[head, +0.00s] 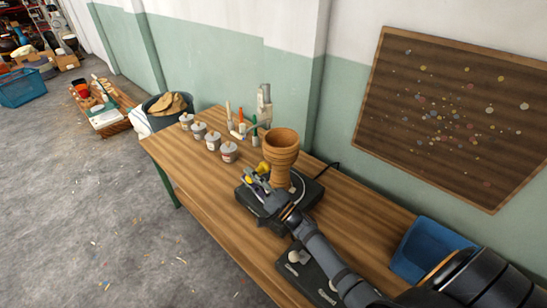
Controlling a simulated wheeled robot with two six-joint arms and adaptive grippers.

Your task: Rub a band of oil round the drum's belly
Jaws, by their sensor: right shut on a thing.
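The goblet drum (282,142), tan-brown wood with rings and an open bowl on top, stands upright on a black turntable base (308,197) on the wooden workbench. My right gripper (255,177) reaches in from the lower right, low at the drum's left side. It is shut on a small yellow thing (263,167), perhaps a pad or cloth, that shows close to the drum's lower belly. I cannot tell whether the yellow thing touches the wood. No oil band can be made out at this size. My left gripper is not in view.
Several lidded grey pots (213,140) stand in a row on the bench's left. Upright tools (240,125) stand behind the drum. A blue bin (425,248) sits at the bench's right, and a dark panel with white knobs (305,270) at the front edge. The bench's front left is clear.

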